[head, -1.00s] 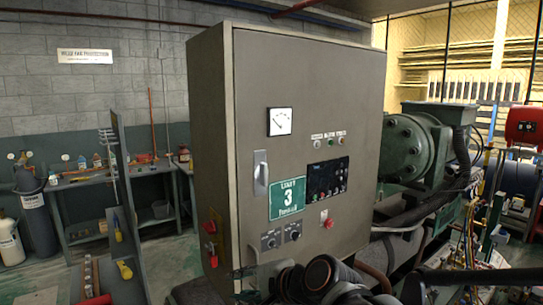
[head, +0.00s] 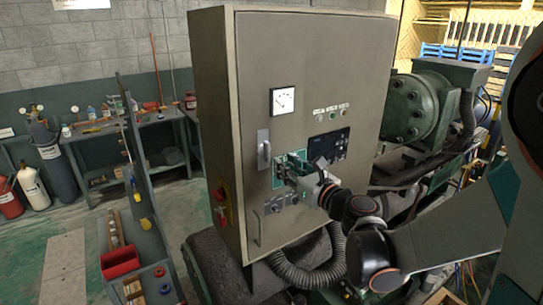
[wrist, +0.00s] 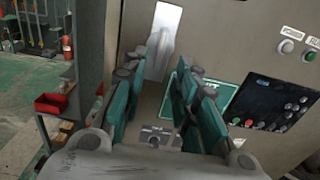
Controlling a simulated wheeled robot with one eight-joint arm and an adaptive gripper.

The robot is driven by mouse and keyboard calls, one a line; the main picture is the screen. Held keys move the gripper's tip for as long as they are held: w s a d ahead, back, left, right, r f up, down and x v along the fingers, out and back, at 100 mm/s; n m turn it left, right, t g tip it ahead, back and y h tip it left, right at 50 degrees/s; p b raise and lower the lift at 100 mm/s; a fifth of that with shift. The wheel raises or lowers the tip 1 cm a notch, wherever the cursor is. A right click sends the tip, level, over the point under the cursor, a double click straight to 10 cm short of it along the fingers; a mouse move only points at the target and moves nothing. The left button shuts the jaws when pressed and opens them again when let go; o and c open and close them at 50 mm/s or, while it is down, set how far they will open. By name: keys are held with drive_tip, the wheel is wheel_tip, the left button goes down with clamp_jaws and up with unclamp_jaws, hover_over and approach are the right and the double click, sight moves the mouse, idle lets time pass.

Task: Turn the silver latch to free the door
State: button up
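The silver latch (head: 263,149) is an upright handle on the grey cabinet door (head: 330,60), left of the green label. It also shows in the wrist view (wrist: 163,42), just beyond and between my fingertips, tilted slightly. My gripper (head: 283,172) is in front of the door, just below and right of the latch in the head view. In the wrist view my gripper (wrist: 163,75) has its two teal fingers apart with nothing between them. I see no clear contact with the latch. The door looks shut. My gripper covers most of the green label (wrist: 215,92).
A gauge (head: 284,101), a dark control panel (head: 330,145) and knobs (wrist: 155,137) are on the door. A red switch (head: 221,207) is on the cabinet's left side. Hoses (head: 310,275) lie below. A tool rack with a red bin (head: 121,260) stands left.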

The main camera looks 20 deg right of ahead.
sight(269, 154)
drive_tip(key=x, duration=0.7)
drive_tip(key=shift+w+p, duration=0.2)
drive_tip(key=shift+p, duration=0.2)
drive_tip(key=shift+f, duration=0.1)
clamp_jaws()
drive_tip(key=n+b, duration=0.1)
drive_tip(key=n, duration=0.2)
drive_tip(key=shift+n, duration=0.8)
drive_tip(key=shift+b, duration=0.35)
drive_tip(key=n+b, duration=0.1)
drive_tip(key=n, duration=0.3)
